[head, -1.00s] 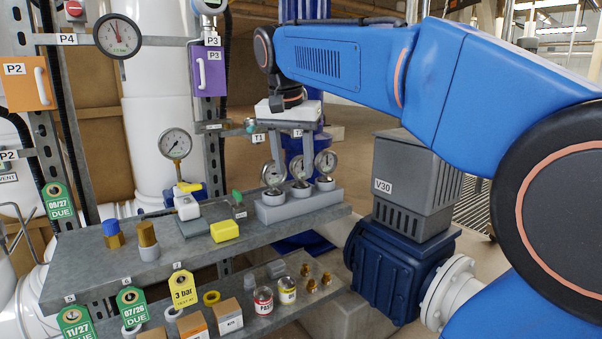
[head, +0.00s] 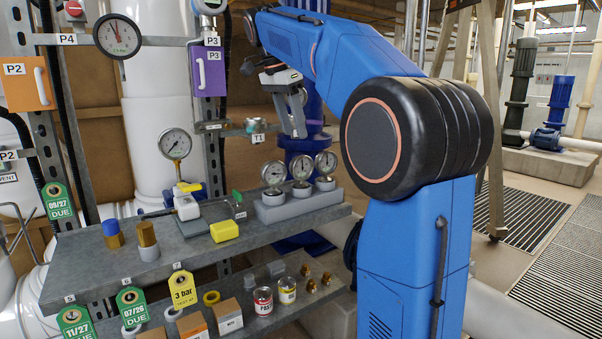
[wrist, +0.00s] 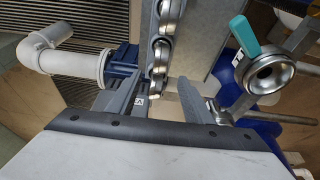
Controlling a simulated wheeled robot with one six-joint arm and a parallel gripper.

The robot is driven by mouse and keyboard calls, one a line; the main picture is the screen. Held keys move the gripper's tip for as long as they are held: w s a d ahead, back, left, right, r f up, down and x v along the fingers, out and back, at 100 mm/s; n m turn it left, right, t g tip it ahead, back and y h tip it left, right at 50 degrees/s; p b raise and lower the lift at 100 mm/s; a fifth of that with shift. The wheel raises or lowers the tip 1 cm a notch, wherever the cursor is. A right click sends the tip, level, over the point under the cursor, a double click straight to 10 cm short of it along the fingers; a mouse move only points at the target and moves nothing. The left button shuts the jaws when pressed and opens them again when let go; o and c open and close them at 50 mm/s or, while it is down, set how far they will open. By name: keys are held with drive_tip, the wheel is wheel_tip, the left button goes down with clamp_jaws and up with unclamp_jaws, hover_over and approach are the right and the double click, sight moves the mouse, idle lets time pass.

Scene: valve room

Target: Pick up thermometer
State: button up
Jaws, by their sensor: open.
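Three round dial gauges with white faces stand in a row in a grey holder block (head: 274,213) on the upper shelf: a left one (head: 274,174), a middle one (head: 302,167) and a right one (head: 326,162). I cannot tell from their faces which is the thermometer. My gripper (head: 297,133) is open and empty, fingers down, above the gauges and apart from them. In the wrist view, the open fingers of my gripper (wrist: 160,92) point toward the gauge row (wrist: 160,48), partly hidden behind the fingers.
A pipe fitting tagged T1 (head: 256,138) is left of my gripper. In the wrist view a teal-handled valve (wrist: 262,72) is at right. The upper shelf (head: 85,270) also holds a yellow block (head: 224,231) and a green-topped item (head: 238,206). A lower shelf holds cans and boxes.

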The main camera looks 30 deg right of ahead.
sight(304, 168)
drive_tip(key=x, duration=1.3)
drive_tip(key=shift+f, duration=0.25)
drive_tip(key=c, duration=1.1)
wheel_tip(304, 168, up, 10)
drive_tip(key=o, duration=0.4)
drive_tip(key=shift+c, duration=1.4)
